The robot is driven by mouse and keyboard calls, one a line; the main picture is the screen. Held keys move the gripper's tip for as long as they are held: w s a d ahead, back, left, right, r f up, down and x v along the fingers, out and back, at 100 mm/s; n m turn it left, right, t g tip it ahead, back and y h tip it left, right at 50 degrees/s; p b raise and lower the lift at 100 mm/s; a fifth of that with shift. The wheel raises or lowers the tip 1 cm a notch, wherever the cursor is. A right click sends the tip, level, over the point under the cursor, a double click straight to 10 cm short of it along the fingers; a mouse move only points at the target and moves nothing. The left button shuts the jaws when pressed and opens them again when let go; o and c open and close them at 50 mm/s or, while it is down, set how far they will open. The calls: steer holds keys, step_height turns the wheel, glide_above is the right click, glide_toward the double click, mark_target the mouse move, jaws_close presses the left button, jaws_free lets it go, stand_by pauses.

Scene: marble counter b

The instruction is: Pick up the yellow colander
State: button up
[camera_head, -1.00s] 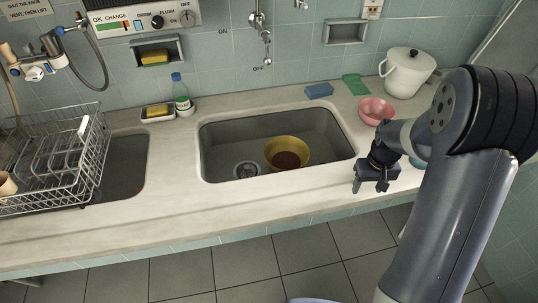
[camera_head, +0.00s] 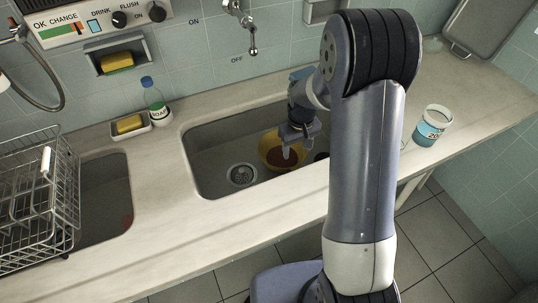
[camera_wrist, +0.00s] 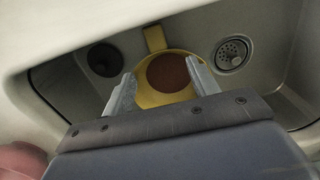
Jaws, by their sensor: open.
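The yellow colander (camera_head: 268,150) sits in the right-hand sink basin (camera_head: 205,160), to the right of the drain. In the wrist view the colander (camera_wrist: 150,99) is a yellow ring with a reddish-brown round inside and a yellow tab (camera_wrist: 155,38) at its far edge. My gripper (camera_head: 291,150) is over the sink and covers part of the colander in the head view. In the wrist view its two fingers (camera_wrist: 162,78) are apart, with the colander seen between and beyond them. Nothing is held. The gap between fingertips and colander is hard to judge.
A metal drain (camera_head: 242,175) lies in the basin, and a dark round spot (camera_wrist: 104,60) shows on its other side. A pink thing (camera_wrist: 22,160) shows at the wrist view's corner. A soap bottle (camera_head: 155,100), dish rack (camera_head: 40,195) and white-and-blue tub (camera_head: 432,126) stand on the counter.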

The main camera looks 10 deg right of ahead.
glide_above(296, 166)
steer(key=s+a, duration=0.1)
step_height(296, 166, down, 6)
steer(key=shift+r, duration=0.15)
steer(key=f, duration=0.2)
steer(key=f+p, duration=0.1)
steer(key=f, duration=0.1)
steer(key=shift+s+d+f, duration=0.1)
steer(key=shift+d, duration=0.3)
steer(key=shift+f, duration=0.55)
steer(key=shift+c, duration=0.2)
jaws_close()
